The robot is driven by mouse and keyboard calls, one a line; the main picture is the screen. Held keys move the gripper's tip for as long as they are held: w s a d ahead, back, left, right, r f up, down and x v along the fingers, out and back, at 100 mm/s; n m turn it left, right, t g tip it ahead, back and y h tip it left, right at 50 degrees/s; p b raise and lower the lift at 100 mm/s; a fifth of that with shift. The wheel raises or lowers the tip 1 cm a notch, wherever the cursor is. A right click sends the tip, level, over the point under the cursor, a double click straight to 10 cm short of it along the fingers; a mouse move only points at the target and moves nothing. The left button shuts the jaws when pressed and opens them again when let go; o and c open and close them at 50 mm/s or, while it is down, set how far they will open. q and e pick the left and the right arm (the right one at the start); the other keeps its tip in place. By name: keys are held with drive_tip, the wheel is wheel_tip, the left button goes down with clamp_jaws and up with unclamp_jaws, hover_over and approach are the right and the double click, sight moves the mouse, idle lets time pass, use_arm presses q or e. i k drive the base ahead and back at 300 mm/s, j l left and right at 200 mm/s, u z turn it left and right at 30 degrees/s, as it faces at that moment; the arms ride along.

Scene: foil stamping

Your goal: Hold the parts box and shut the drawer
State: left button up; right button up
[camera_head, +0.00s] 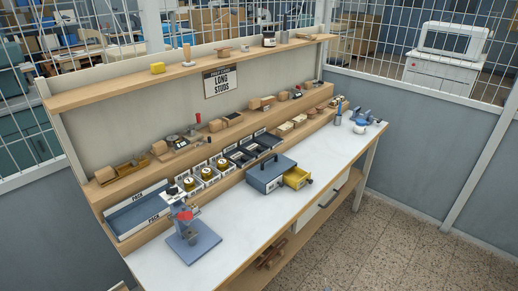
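The parts box (263,178) is a blue-grey cabinet standing on the white bench top, around the middle of the bench. A yellow drawer (297,179) sticks out from its right side and is open. A dark knob shows at the drawer's outer end. Its contents are too small to make out. Another small knob shows on the cabinet's front face. Neither of my grippers is in this view, and nothing is touching the box or the drawer.
A blue stamping press (194,244) with a red part stands at the bench's left end. Bins, small containers and wooden blocks line the back ledges. Blue tools (361,118) are at the far right end. The white top (238,230) is clear in front of the box.

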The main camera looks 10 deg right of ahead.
sight(296, 177)
drive_tip(key=u, duration=0.35)
drive_tip(key=i+l+u, duration=0.25)
drive_tip(key=l, duration=0.2)
drive_tip(key=l+u, duration=0.2)
drive_tip(key=l, duration=0.25)
drive_tip(key=i+l+u, duration=0.1)
drive_tip(key=l+u, duration=0.15)
drive_tip(key=l, duration=0.25)
drive_tip(key=i+l, duration=0.1)
drive_tip(key=l, duration=0.75)
drive_tip(key=i+l+u, duration=0.1)
drive_tip(key=l, duration=0.8)
drive_tip(key=i+l, duration=0.1)
drive_tip(key=l, duration=0.75)
